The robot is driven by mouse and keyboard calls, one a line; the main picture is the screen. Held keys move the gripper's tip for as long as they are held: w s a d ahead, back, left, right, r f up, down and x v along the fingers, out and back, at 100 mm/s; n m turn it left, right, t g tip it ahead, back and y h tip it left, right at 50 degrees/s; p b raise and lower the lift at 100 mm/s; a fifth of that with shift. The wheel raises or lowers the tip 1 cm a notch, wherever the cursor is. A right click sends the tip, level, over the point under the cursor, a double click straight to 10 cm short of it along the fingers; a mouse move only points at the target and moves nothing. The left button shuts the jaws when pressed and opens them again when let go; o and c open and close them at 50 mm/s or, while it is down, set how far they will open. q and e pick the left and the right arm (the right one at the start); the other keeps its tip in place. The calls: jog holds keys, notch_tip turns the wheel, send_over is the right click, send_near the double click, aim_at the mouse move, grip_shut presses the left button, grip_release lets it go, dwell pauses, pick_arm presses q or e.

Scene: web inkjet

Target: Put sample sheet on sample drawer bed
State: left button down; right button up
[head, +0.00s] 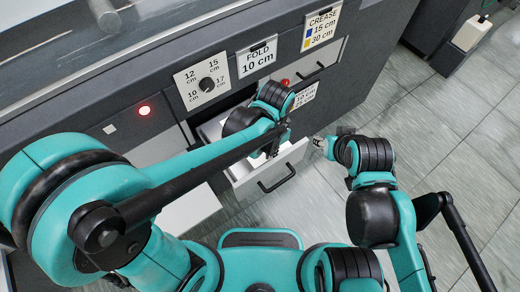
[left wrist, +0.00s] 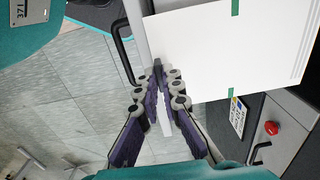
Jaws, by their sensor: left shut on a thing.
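The sample drawer (head: 268,182) is pulled out from the machine front, its black handle facing out.
A red knob (left wrist: 271,128) is close beside the drawer. Tiled floor (head: 440,125) is clear to the right.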

pick_arm(q)
jog(key=w+a+f, duration=0.2)
jog(key=w, duration=0.1)
jog(key=shift+w+a+f+b, duration=0.15)
jog(key=shift+a+f+b, duration=0.2)
jog(key=shift+f+b, duration=0.8)
jog(key=shift+f, duration=1.2)
jog(key=shift+f, duration=0.15)
jog(key=c, duration=1.7)
grip_release()
